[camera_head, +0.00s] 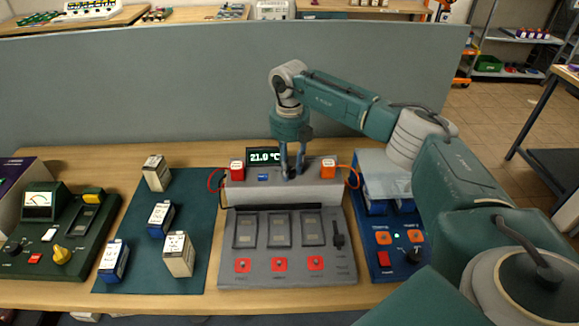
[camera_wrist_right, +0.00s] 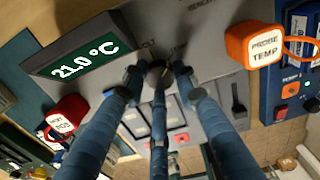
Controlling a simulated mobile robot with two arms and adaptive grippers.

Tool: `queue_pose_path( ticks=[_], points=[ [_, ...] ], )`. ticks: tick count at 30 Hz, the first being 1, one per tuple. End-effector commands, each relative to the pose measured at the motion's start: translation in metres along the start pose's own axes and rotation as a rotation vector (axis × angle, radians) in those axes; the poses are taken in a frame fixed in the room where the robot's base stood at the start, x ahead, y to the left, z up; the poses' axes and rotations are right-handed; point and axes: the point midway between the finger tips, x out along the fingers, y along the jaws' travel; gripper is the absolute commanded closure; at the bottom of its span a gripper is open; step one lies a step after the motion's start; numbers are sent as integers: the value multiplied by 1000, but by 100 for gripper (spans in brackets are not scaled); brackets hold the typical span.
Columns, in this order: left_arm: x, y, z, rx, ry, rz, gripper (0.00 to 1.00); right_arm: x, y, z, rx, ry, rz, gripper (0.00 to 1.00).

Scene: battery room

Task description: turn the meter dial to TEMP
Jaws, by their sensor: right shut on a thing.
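The meter (camera_head: 312,190) is a grey box at the back of the bench. Its display (camera_head: 264,156) stands up behind it and reads 21.0 °C; it also reads so in the wrist view (camera_wrist_right: 85,53). The dial is a small dark knob (camera_wrist_right: 157,73) on the meter's top face. My right gripper (camera_head: 290,172) reaches down from above, its blue fingers shut around the knob, also in the wrist view (camera_wrist_right: 158,78). The fingers hide much of the knob, so I cannot read its pointer. My left gripper is not in view.
A red plug block (camera_head: 237,170) and an orange block marked PROBE TEMP (camera_head: 328,168) flank the dial. A grey panel with several bays (camera_head: 255,270) lies in front. Labelled batteries stand on a dark mat (camera_head: 140,270) to the left. A blue charger (camera_head: 368,170) stands right.

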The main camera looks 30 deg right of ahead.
Motion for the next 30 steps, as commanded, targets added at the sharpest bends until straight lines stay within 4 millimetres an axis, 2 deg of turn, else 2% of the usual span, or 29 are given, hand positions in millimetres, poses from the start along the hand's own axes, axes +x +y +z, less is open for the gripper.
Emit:
queue_pose_path(
  ticks=[9,21,22,30],
  points=[
    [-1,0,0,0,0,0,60,-4,0,3,72,-10,4,98],
    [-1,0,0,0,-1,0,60,-4,0,4,76,-11,5,98],
    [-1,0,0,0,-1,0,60,-4,0,4,76,-11,5,66],
    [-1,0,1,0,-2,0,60,-2,0,2,74,-5,2,64]
  ],
)
